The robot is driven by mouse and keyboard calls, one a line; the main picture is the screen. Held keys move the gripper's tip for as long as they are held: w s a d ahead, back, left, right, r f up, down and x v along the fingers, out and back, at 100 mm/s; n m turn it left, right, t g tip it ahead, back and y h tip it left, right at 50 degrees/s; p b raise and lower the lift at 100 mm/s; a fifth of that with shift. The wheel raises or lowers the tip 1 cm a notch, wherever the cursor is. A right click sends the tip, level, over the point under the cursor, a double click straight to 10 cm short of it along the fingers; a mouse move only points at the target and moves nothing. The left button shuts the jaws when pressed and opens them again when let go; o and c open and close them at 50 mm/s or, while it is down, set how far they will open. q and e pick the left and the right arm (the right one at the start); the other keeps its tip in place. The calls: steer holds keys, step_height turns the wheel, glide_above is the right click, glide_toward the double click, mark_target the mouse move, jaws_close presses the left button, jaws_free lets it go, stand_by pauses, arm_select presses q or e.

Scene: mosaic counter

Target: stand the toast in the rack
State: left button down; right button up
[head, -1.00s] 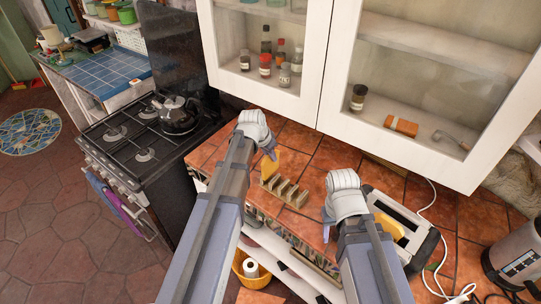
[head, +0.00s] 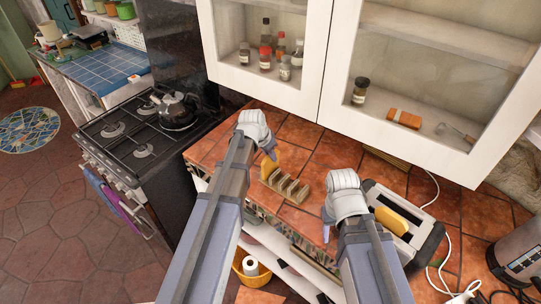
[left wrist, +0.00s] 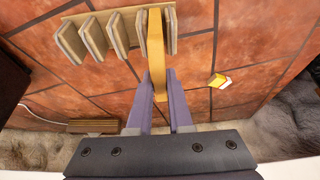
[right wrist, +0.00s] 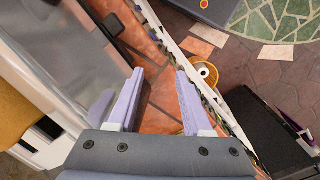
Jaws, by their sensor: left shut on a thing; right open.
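The rack (head: 292,190) is a tan row of upright dividers on the tiled counter; it also shows in the left wrist view (left wrist: 95,38). My left gripper (head: 272,154) is shut on an upright golden slice of toast (left wrist: 156,55) at the rack's left end in the head view. In the left wrist view the slice lines up between the two rightmost dividers; whether it touches the base is hidden. A second slice (head: 390,220) sticks up from the toaster (head: 424,238). My right gripper (right wrist: 160,82) is open and empty beside the toaster.
A glass-fronted cabinet (head: 325,75) hangs above the counter's back. A stove with a kettle (head: 176,110) stands at the left. A white cord (head: 440,265) and a metal appliance (head: 520,258) are at the right.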

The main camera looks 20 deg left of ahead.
arm_select(q)
steer(key=shift+f+b, duration=0.5)
steer(key=shift+f, duration=0.1)
steer(key=c, duration=1)
jaws_free()
steer(key=o, duration=0.5)
steer(key=shift+o, duration=0.2)
steer(key=shift+r, duration=0.15)
steer(key=p+v, duration=0.7)
steer(key=shift+s+r, duration=0.15)
steer(key=shift+r, duration=0.15)
